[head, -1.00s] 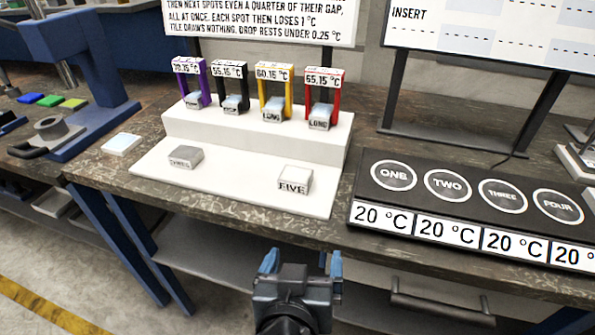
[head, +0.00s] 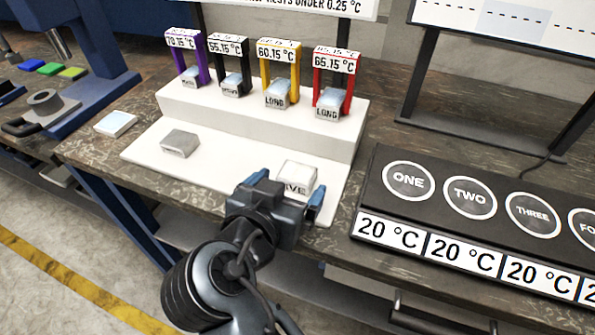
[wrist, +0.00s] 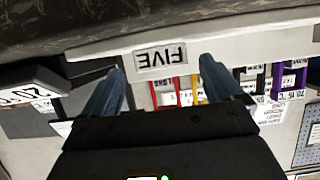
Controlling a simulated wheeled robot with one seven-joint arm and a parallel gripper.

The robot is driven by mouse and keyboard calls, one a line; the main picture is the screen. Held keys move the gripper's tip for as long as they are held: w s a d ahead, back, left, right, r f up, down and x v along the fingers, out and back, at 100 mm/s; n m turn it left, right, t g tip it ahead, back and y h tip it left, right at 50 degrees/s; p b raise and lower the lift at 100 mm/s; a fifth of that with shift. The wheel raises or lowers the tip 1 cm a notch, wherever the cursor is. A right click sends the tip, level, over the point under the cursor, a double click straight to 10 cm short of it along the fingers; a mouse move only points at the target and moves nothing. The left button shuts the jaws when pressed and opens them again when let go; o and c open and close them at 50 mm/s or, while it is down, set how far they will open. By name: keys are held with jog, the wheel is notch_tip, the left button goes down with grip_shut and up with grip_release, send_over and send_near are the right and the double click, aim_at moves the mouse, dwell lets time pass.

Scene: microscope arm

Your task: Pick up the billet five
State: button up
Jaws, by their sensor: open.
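Billet five (head: 298,178) is a small block with a white top, resting on the right end of the white stand's lower tier. Its label is partly hidden by my gripper in the head view. In the wrist view its FIVE label (wrist: 161,56) shows upside down, ahead of and between the two fingertips. My gripper (head: 287,192) is open and empty, with its blue fingers spread in front of the billet. The fingers also show in the wrist view (wrist: 165,85). I cannot tell the exact gap between fingers and billet.
Another grey billet (head: 180,143) lies on the stand's lower tier (head: 222,170) at left. Several billets sit under coloured frames on the upper tier (head: 260,128). A black panel (head: 450,215) with numbered circles stands at right. A white-topped block (head: 115,123) lies at left on the bench.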

aim_at(295, 176)
jog(key=shift+x, duration=1.7)
jog(key=shift+a+r, duration=0.15)
jog(key=shift+r, duration=0.05)
jog(key=c, duration=1.6)
